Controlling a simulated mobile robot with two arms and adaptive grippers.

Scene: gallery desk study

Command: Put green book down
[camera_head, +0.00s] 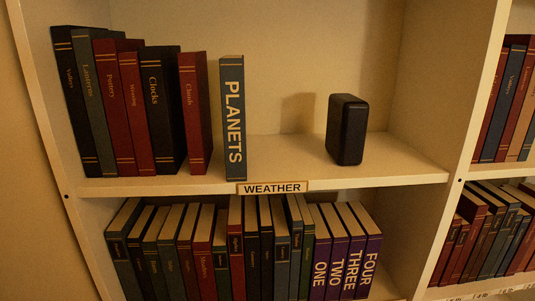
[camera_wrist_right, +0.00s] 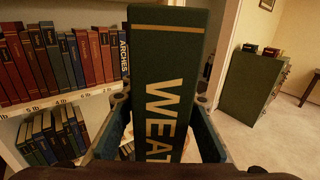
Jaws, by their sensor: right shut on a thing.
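The green book (camera_wrist_right: 165,60) stands large and upright in the right wrist view, its spine toward the camera. Gold letters on it read "WEAT", and the rest is cut off below. My right gripper (camera_wrist_right: 160,105) is shut on the book, with one finger on each side of it. Neither gripper shows in the head view, and my left gripper is in no view. The head view shows a shelf (camera_head: 290,178) with a "WEATHER" label (camera_head: 272,188) on its front edge. A grey-blue "PLANETS" book (camera_head: 232,120) stands upright above the label's left end.
Several books (camera_head: 130,110) stand left of PLANETS. A black box-like object (camera_head: 346,130) stands to the right, with bare shelf between it and PLANETS. The shelf below is packed with books (camera_head: 240,250). The right wrist view shows more bookshelves and a green cabinet (camera_wrist_right: 245,95).

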